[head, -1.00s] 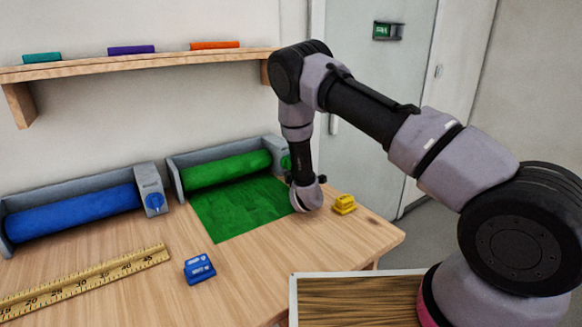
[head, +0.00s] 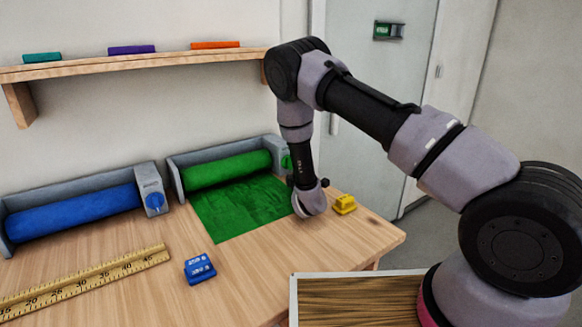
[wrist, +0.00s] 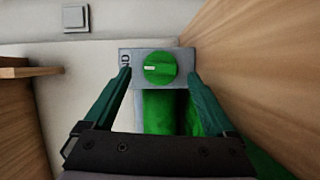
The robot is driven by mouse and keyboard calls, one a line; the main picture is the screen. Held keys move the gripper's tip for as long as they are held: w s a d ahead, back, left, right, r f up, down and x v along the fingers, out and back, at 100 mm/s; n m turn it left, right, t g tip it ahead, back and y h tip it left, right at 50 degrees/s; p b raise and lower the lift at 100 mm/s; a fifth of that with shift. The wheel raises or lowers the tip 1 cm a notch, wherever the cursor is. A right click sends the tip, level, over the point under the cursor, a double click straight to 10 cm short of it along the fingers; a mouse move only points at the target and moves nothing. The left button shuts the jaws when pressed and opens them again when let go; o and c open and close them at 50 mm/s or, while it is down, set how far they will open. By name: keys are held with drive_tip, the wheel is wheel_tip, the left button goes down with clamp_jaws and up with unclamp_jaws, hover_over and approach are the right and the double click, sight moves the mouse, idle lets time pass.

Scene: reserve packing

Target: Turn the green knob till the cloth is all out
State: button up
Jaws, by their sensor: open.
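The green knob (wrist: 160,68) is round with a pale mark pointing left, on a grey plate (wrist: 128,56) in the wrist view. In the head view the knob (head: 286,162) shows partly behind my arm, at the right end of the green roll's holder. The green cloth (head: 240,205) lies spread on the table in front of its roll (head: 226,170). My gripper (wrist: 160,72) is open, with one teal finger on each side of the knob and a gap to it on both sides. In the head view the fingers are hidden.
A blue roll (head: 75,213) with a blue knob (head: 155,200) stands to the left. A yellow ruler (head: 85,283), a blue block (head: 199,268) and a yellow block (head: 344,204) lie on the table. A shelf (head: 140,63) hangs above.

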drive_tip(key=v, duration=0.7)
drive_tip(key=shift+s, duration=0.45)
